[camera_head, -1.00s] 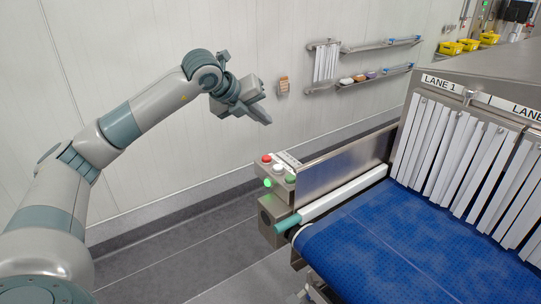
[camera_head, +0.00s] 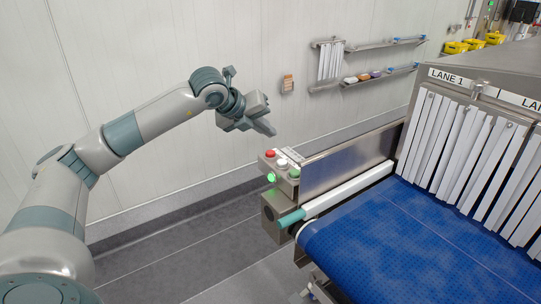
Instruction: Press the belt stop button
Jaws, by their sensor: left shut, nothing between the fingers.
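The button box (camera_head: 281,178) sits at the near left corner of the conveyor. No label naming the belt stop button is readable. My left gripper (camera_head: 270,129) is shut and empty. It appears just above the red button in the picture, apart from it, with the fingers pointing down and to the right. My right gripper is not in view.
The blue belt (camera_head: 385,235) runs under white strip curtains (camera_head: 460,150) marked LANE 1. A metal side guard (camera_head: 345,160) rises beside the box. A teal-ended roller (camera_head: 291,218) sticks out below it. Wall shelves (camera_head: 380,77) hang behind. The grey floor at left is clear.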

